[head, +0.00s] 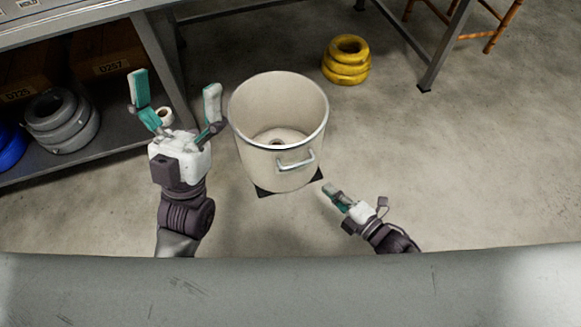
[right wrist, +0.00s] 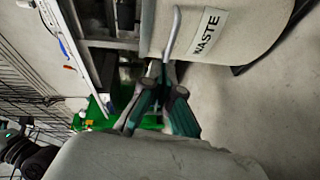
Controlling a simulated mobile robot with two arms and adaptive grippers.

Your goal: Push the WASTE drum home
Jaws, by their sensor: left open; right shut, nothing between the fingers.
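The cream WASTE drum (head: 252,157) stands upright and open-topped on the floor in the head view, over a dark square base. A metal handle (head: 296,163) is on its near side. In the right wrist view the drum's WASTE label (right wrist: 208,32) and the handle (right wrist: 171,38) are close up. My right gripper (head: 330,190) is shut and empty, low at the drum's near right side. Its fingertips (right wrist: 162,68) show near the handle's end; I cannot tell whether they touch. My left gripper (head: 174,92) is open and empty, left of the drum.
A workbench with a lower shelf (head: 105,153) stands at left, holding grey coils (head: 62,122) and labelled boxes. Yellow coils (head: 346,62) lie on the floor behind the drum, near a table leg (head: 440,50). The floor at right (head: 480,150) is clear.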

